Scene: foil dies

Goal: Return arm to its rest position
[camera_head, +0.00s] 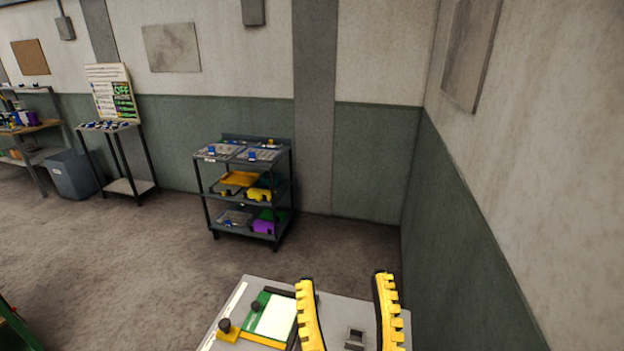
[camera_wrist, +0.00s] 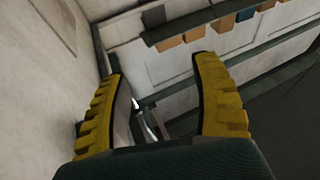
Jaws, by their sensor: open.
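My gripper (camera_head: 346,282) has two yellow ridged fingers, spread wide apart with nothing between them. In the head view it is at the bottom, right of centre, in front of a grey work surface (camera_head: 253,285). In the wrist view the fingers of my gripper (camera_wrist: 157,68) stand open on either side, with a pale wall and dark rails beyond. The rest of my arm is not clearly visible in the head view.
The grey surface holds a green-and-white plate (camera_head: 272,316) with a dark knob. A dark shelf cart (camera_head: 204,213) with tools stands beyond. A sign stand (camera_head: 112,92), a bin (camera_head: 73,175) and a bench (camera_head: 32,129) are at left. A wall (camera_head: 480,210) closes the right. Floor between is clear.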

